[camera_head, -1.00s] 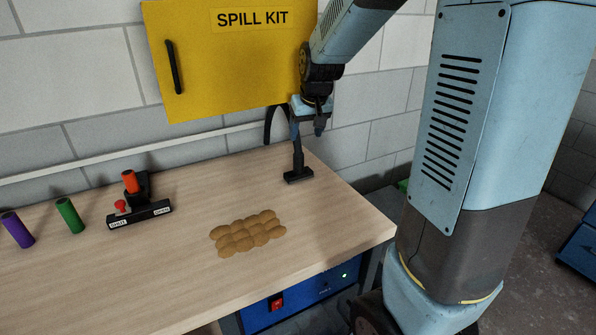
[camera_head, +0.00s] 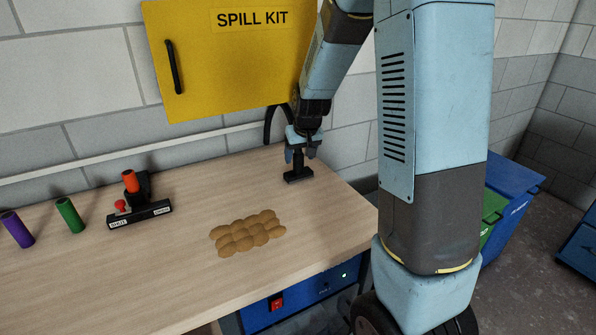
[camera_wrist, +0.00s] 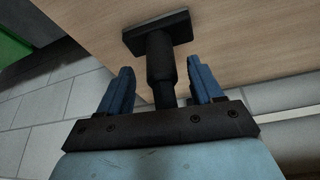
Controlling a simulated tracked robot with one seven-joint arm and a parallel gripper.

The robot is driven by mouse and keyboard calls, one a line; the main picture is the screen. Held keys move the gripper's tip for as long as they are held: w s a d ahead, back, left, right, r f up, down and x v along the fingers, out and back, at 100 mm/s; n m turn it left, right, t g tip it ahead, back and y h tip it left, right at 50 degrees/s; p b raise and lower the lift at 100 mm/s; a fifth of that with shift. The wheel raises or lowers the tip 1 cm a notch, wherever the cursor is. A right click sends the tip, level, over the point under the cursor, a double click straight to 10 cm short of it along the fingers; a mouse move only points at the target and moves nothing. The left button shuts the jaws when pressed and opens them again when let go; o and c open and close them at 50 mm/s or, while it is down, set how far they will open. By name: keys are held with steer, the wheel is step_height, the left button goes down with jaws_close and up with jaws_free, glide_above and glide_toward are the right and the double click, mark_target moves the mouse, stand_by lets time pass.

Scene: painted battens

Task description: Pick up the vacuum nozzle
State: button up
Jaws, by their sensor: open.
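The black vacuum nozzle (camera_head: 298,176) stands on the wooden table near its back right corner, its flat foot on the tabletop. In the wrist view the nozzle (camera_wrist: 160,58) shows its flat foot and round stem, with the stem between my two blue fingers. My gripper (camera_head: 301,152) is around the upper part of the nozzle, and in the wrist view my gripper (camera_wrist: 158,85) is open, with a visible gap on either side of the stem. The top of the nozzle is hidden by my gripper and wrist.
A yellow spill kit cabinet (camera_head: 225,60) hangs behind the table (camera_head: 150,270). A brown lumpy patch (camera_head: 247,233) lies in front of the nozzle. A black device with an orange knob (camera_head: 140,214), a green cylinder (camera_head: 70,215) and a purple cylinder (camera_head: 17,229) stand at left.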

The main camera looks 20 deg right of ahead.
mark_target(298, 161)
steer(key=shift+x, duration=1.95)
steer(key=shift+a, duration=0.1)
steer(key=shift+c, duration=0.4)
steer(key=c, duration=1)
steer(key=shift+r, duration=0.1)
